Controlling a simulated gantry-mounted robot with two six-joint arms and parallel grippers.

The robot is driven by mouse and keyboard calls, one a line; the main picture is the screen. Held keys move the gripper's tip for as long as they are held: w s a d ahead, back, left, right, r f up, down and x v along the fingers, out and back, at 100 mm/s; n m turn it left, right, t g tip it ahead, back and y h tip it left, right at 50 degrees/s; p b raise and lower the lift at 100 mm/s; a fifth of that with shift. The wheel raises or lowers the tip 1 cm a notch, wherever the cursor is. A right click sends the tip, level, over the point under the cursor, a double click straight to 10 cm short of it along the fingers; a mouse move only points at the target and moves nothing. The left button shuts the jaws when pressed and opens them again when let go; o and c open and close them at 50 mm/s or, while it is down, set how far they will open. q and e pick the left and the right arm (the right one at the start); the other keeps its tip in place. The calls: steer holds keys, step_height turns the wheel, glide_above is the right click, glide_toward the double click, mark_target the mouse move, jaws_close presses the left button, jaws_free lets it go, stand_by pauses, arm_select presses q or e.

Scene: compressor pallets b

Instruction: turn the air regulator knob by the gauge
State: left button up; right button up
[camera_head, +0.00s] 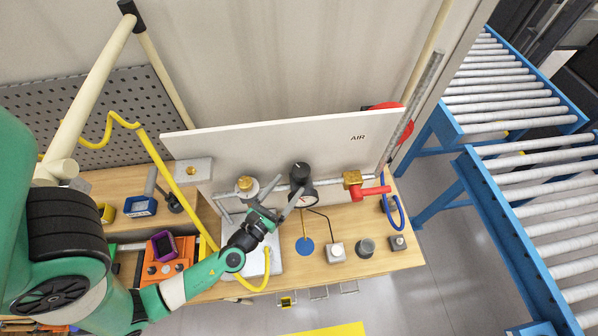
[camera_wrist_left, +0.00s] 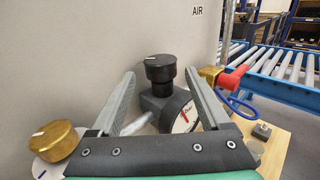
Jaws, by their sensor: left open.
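The black regulator knob (camera_head: 300,171) stands upright on the air pipe in front of the white AIR panel. In the left wrist view the knob (camera_wrist_left: 160,68) has a white mark on top. The round white gauge (camera_head: 305,199) with a red needle sits just below it, and in the left wrist view the gauge (camera_wrist_left: 184,119) is partly hidden by a finger. My left gripper (camera_head: 287,187) is open, its fingers pointing toward the regulator. In the left wrist view the knob appears between the fingertips, with no clear contact. My right gripper is not in view.
A brass knob (camera_head: 245,184) is left of the regulator, and a brass valve with a red handle (camera_head: 375,192) is right of it. The white panel (camera_head: 330,145) stands close behind. A yellow hose (camera_head: 176,188) runs left of my gripper. Small fittings stand on the bench.

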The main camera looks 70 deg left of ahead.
mark_target(293, 174)
arm_select(q)
steer(key=x, duration=0.6)
steer(key=shift+w+a, duration=0.1)
steer(key=shift+w, duration=0.1)
steer(key=shift+c, duration=0.3)
steer(key=c, duration=1)
steer(key=shift+f+b, duration=0.15)
steer(key=shift+b, duration=0.2)
steer(key=m+h+b, duration=0.1)
steer(key=b, duration=0.2)
steer(key=m+t+h+b, duration=0.1)
steer(key=h+b, duration=0.1)
steer(key=m+t+h+b, duration=0.1)
steer(key=b, duration=0.2)
steer(key=shift+s+a+f+h+b, duration=0.15)
steer(key=shift+a+f+h+b, duration=0.15)
steer(key=shift+a+h, duration=0.1)
steer(key=shift+r+m+t+h+b, duration=0.25)
steer(key=shift+m+t+h+b, duration=0.25)
steer(key=shift+m+h, duration=0.35)
steer(key=shift+r+m+h, duration=0.1)
steer(key=shift+m+h, duration=0.55)
steer(key=shift+h, duration=0.5)
